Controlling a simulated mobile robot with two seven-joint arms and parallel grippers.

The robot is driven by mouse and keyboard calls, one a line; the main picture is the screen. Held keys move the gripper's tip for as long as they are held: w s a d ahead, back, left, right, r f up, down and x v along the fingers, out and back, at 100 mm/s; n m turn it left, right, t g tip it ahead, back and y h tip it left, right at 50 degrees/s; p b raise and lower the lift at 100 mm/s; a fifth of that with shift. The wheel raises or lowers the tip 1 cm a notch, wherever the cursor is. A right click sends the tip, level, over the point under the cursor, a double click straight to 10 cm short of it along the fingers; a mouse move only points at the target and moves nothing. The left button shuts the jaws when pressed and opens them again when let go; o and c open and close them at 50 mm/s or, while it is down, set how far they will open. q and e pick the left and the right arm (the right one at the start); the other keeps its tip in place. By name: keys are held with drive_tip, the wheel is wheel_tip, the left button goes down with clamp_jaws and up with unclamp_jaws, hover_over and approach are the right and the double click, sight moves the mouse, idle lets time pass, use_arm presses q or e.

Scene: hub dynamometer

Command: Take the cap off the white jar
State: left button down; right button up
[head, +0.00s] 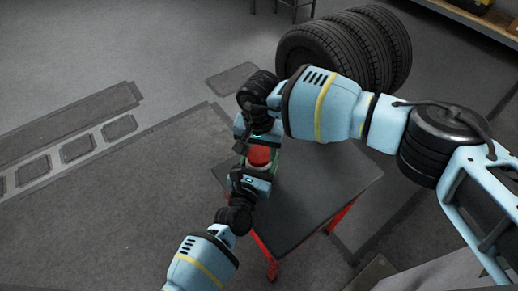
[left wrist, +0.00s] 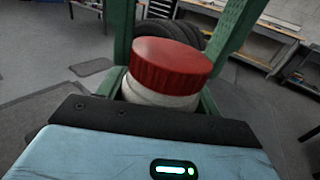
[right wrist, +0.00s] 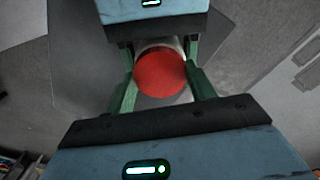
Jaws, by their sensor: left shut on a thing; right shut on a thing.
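The white jar (left wrist: 160,96) with its ribbed red cap (left wrist: 172,65) is between my two grippers over the table. The cap sits on the jar; it also shows in the head view (head: 259,155) and the right wrist view (right wrist: 160,76). My left gripper (head: 256,171) is shut on the jar's white body from the near side. My right gripper (head: 259,142) faces it from the far side, its green fingers on both sides of the jar. The jar's lower part is hidden.
The dark-topped table (head: 312,205) with red legs is under and right of the grippers; its visible top is bare. Large black tyres (head: 345,48) stand behind it. A shelf (head: 480,20) is at the far right. The grey floor at left is open.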

sight(259, 154)
drive_tip(key=n, duration=1)
drive_tip(key=shift+r, duration=0.25)
drive_tip(key=shift+r, duration=0.85)
drive_tip(key=shift+r, duration=0.15)
drive_tip(key=shift+r, duration=1.95)
use_arm(q)
drive_tip(key=shift+c, duration=1.2)
unclamp_jaws()
